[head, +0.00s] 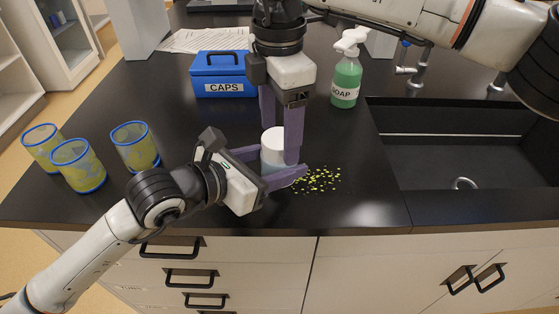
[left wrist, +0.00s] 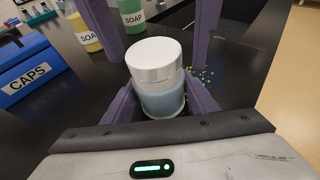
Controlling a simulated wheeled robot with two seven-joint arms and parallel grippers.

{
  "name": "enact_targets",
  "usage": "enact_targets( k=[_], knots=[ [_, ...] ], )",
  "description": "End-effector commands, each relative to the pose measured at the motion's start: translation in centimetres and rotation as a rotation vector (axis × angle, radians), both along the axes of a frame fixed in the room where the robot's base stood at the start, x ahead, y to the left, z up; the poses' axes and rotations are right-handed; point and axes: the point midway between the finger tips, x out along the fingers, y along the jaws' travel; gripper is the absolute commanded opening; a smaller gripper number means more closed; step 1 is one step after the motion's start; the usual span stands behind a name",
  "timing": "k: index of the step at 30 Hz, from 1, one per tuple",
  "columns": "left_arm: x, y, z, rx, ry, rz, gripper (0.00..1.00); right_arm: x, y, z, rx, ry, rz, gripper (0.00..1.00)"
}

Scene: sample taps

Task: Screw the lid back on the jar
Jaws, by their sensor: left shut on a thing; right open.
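The jar (head: 271,163) stands on the dark counter, pale bluish and see-through; its body also shows in the left wrist view (left wrist: 162,99). The white lid (head: 272,137) sits on top of it and looks level in the left wrist view (left wrist: 154,58). I cannot tell how tightly it is on. My left gripper (head: 284,174) comes in low from the left and is shut on the jar's body. My right gripper (head: 281,152) points down from above, open, with its purple fingers on either side of the lid. I cannot tell whether they touch it.
Small yellow-green bits (head: 318,180) lie scattered right of the jar. A blue CAPS box (head: 222,76) and a green soap bottle (head: 346,82) stand behind. Several blue-rimmed yellow cups (head: 136,147) stand at the left. The sink (head: 455,160) is at the right.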

Motion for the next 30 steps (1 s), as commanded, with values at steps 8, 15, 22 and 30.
enact_targets(
  k=[8, 15, 22, 30],
  knots=[
    [-0.1, 0.0, -0.1, 0.0, 0.001, -0.001, 0.0, 0.1, 0.0, 1.3, -0.001, -0.001, 0.0, 0.67],
    [-0.1, -0.1, -0.1, 0.0, 0.002, -0.001, 0.0, 0.0, 0.0, 4.3, 0.001, -0.002, 0.0, 0.67],
    [-0.1, 0.0, -0.1, 0.0, 0.002, -0.001, 0.0, 0.0, 0.0, 4.5, -0.001, 0.001, 0.001, 0.67],
    [-0.1, 0.0, -0.1, 0.0, 0.002, -0.001, 0.0, 0.0, 0.0, 4.6, 0.0, 0.001, 0.127, 0.66]
  ],
)
